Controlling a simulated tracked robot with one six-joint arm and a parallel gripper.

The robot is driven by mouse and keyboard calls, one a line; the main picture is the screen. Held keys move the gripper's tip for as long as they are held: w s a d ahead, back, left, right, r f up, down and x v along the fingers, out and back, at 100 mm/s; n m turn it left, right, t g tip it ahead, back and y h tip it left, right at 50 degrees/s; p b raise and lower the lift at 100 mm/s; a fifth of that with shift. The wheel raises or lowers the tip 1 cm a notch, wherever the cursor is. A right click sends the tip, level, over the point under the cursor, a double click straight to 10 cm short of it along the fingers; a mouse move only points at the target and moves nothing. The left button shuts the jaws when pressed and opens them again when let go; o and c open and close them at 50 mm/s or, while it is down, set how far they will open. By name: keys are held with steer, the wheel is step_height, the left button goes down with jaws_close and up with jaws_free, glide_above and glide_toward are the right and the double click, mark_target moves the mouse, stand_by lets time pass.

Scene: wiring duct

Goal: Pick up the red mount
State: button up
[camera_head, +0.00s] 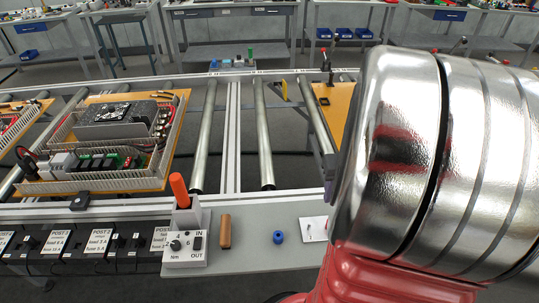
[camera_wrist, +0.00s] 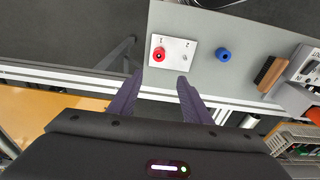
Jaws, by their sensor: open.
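The red mount (camera_wrist: 159,54) is a small round red piece with a dark centre. In the wrist view it sits on the left part of a white plate (camera_wrist: 172,60). My gripper (camera_wrist: 157,88) shows at the lower middle of the wrist view, its two dark purple fingers spread apart with nothing between them. The fingertips point towards the plate, and the red mount appears just beyond them. In the head view, only part of the white plate (camera_head: 313,229) shows beside my arm, and the red mount is hidden.
A blue round piece (camera_wrist: 223,55) sits right of the plate, also seen in the head view (camera_head: 278,237). A brown block (camera_wrist: 270,74) and a grey control box (camera_head: 185,247) with an orange-handled tool (camera_head: 179,190) stand further along the grey shelf. Rails and rollers (camera_head: 264,135) lie behind.

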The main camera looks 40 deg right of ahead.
steer(key=shift+s+d+f, duration=0.2)
steer(key=shift+d, duration=0.1)
steer(key=shift+w+d+f, duration=0.1)
steer(key=shift+w+f, duration=0.05)
steer(key=shift+f, duration=1.25)
steer(key=shift+w+d+f, duration=0.1)
steer(key=shift+f, duration=1.35)
steer(key=shift+w+f, duration=0.15)
steer(key=shift+f, duration=1.25)
steer(key=shift+a+f, duration=0.15)
steer(key=shift+f, duration=1.8)
steer(key=shift+w+f, duration=0.1)
steer(key=shift+f, duration=0.6)
steer(key=shift+c, duration=0.5)
